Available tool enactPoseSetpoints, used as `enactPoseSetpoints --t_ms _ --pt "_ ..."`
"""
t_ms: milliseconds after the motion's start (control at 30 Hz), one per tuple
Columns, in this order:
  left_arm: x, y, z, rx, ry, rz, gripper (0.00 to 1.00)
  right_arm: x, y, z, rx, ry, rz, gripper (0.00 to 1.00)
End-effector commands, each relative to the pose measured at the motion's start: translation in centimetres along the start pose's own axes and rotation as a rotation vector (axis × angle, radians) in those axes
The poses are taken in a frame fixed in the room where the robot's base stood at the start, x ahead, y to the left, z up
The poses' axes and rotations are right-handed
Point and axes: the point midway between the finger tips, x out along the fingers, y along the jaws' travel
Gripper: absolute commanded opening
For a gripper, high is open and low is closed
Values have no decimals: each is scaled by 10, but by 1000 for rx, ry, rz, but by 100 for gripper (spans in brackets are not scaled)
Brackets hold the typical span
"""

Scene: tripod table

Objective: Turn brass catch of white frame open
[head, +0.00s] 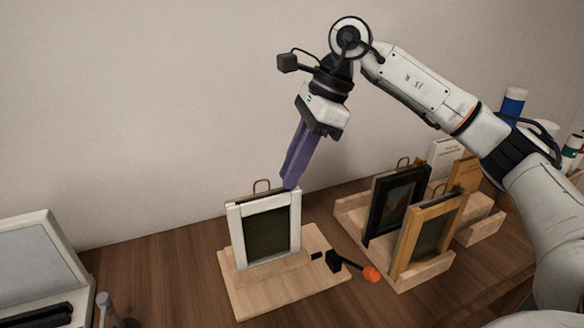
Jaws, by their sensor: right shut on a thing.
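The white frame (236,235) stands upright on a light wooden base, with a dark panel inside it. My right gripper (289,184) comes down from above with long purple fingers. Its fingertips are at the top edge of the white frame, near the right corner, and are shut on the brass catch. The catch is hidden by the fingertips, so its angle cannot be seen. My left gripper is not in view.
To the right, a black frame (373,215) and a wooden frame (403,250) stand in a wooden rack. A grey-white case (78,290) is at the left.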

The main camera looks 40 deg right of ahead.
Motion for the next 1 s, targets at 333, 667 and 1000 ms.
enactPoseSetpoints --t_ms 333,667,1000 --pt "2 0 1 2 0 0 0 0 5 1 294 -1 -127 0" --pt "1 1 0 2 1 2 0 0 8 4 583 -3 -246 0" --pt "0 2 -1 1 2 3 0 1 11 7 880 -4 -368 0"
